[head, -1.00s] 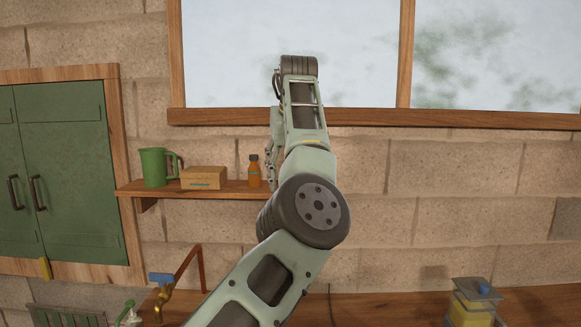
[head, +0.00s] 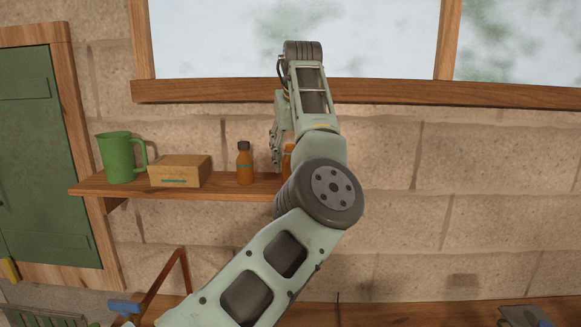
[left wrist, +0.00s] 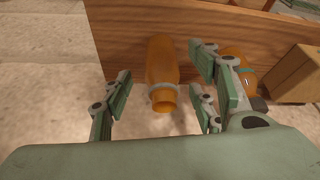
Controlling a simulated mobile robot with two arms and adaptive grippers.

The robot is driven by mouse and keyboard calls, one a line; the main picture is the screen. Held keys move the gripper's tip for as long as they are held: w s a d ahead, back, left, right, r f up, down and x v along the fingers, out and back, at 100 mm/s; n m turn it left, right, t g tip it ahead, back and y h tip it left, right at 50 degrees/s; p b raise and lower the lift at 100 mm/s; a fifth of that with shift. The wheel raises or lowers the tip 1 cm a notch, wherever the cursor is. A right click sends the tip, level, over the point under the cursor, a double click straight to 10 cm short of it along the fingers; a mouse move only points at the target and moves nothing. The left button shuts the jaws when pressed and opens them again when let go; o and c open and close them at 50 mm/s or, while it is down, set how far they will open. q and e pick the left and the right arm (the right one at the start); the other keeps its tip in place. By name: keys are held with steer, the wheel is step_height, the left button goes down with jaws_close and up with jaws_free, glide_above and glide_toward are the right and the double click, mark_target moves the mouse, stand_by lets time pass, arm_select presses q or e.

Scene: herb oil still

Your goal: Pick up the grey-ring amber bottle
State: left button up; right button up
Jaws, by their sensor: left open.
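The grey-ring amber bottle (left wrist: 162,62) stands on the wooden shelf (head: 225,190); in the left wrist view a pale grey ring circles its neck. In the head view only a sliver of this bottle (head: 288,160) shows behind my arm. My left gripper (left wrist: 160,80) is open, with fingers on both sides of the bottle in the left wrist view. I cannot tell whether they touch it. In the head view my left gripper (head: 277,146) is seen side-on, partly hidden by its own arm. My right gripper is out of view.
A second amber bottle (head: 245,168) with a dark cap and teal band stands left of the gripper; it shows close behind the right-hand fingers in the left wrist view (left wrist: 236,62). A cardboard box (head: 180,171) and green mug (head: 119,160) stand further left. A window sill (head: 400,94) runs above.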

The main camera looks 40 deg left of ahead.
arm_select(q)
steer(key=p+x, duration=0.1)
steer(key=x, duration=0.2)
steer(key=shift+a+f+p, duration=0.1)
steer(key=shift+f+p, duration=0.25)
steer(key=shift+f, duration=0.05)
steer(key=shift+w+a+f, duration=0.1)
steer(key=shift+w+f, duration=0.1)
steer(key=shift+f, duration=0.2)
steer(key=shift+s, duration=0.15)
steer(key=c, duration=1.3)
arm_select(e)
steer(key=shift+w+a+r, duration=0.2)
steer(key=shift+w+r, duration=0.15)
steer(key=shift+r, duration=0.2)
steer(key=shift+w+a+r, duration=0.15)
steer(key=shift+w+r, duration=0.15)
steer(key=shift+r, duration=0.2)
arm_select(q)
steer(key=shift+o, duration=0.2)
